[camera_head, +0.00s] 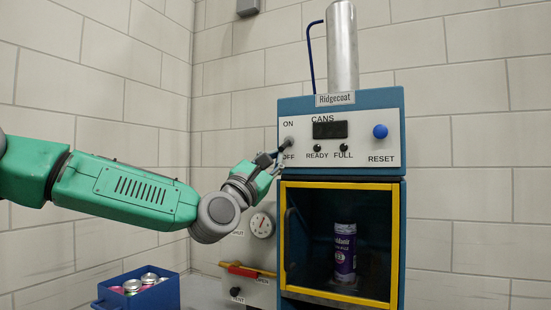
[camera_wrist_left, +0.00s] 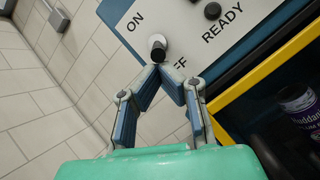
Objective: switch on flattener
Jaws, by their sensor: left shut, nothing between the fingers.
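The blue machine (camera_head: 293,105) labelled Ridgecoat stands against the wall in the head view. Its white panel has a switch (camera_head: 289,141) between the words ON and OFF. In the left wrist view the switch (camera_wrist_left: 158,46) is a dark knob on a pale round base. My left gripper (camera_head: 276,158) is shut and empty, with its tips (camera_wrist_left: 160,68) at the lower edge of the knob. I cannot tell whether they touch it. The tips partly cover the word OFF. My right gripper is not in view.
Below the panel, a yellow-framed chamber (camera_head: 340,184) holds a purple can (camera_head: 345,250). The blue reset button (camera_head: 380,131) is at the panel's right. A gauge (camera_head: 261,225) and red-yellow lever (camera_head: 243,270) are lower left. A blue crate (camera_head: 150,299) of cans stands at bottom left.

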